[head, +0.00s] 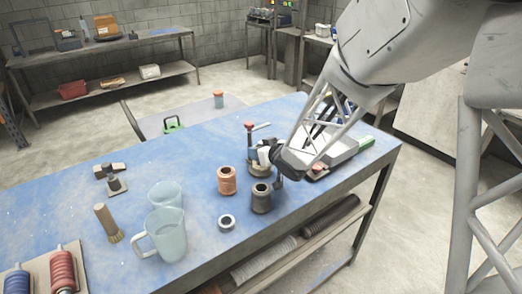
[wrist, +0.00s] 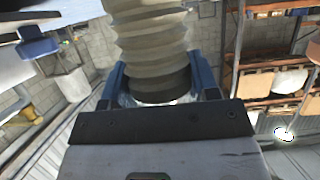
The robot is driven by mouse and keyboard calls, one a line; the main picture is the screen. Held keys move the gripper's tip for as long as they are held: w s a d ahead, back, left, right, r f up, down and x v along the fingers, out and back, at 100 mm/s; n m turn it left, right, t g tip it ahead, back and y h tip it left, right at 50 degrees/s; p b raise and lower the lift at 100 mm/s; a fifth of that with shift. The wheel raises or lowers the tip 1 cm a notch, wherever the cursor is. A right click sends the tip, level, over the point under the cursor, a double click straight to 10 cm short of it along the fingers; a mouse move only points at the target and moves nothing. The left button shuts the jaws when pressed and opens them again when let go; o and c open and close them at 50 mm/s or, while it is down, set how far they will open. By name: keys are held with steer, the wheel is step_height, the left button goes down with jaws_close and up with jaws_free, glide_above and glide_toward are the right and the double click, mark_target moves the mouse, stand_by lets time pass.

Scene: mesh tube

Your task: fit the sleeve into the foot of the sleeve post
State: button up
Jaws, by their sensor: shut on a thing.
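My gripper (head: 271,157) is low over the blue worktable, right of its middle. In the wrist view its two blue fingers (wrist: 161,84) are closed on either side of a ribbed beige sleeve (wrist: 150,40) with a dark band at its near end. In the head view a small pale part of the sleeve (head: 264,156) seems to show beside the gripper. A red-topped upright with a round base (head: 258,171), perhaps the sleeve post, stands right at the gripper. The gripper partly hides it, and I cannot tell whether the sleeve touches its foot.
An orange-brown cylinder (head: 227,182), a dark grey cylinder (head: 261,199) and a metal ring (head: 227,222) stand close in front. Clear jugs (head: 167,236) and a brush (head: 107,222) are further left. The table's back middle is clear.

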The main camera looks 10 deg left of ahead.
steer(key=shift+f, duration=0.1)
steer(key=o, duration=1)
steer(key=shift+c, duration=0.2)
steer(key=shift+s+d+r, duration=0.3)
steer(key=shift+r, duration=0.05)
steer(key=v, duration=1.1)
steer(key=shift+f, duration=0.15)
steer(key=shift+d, duration=0.15)
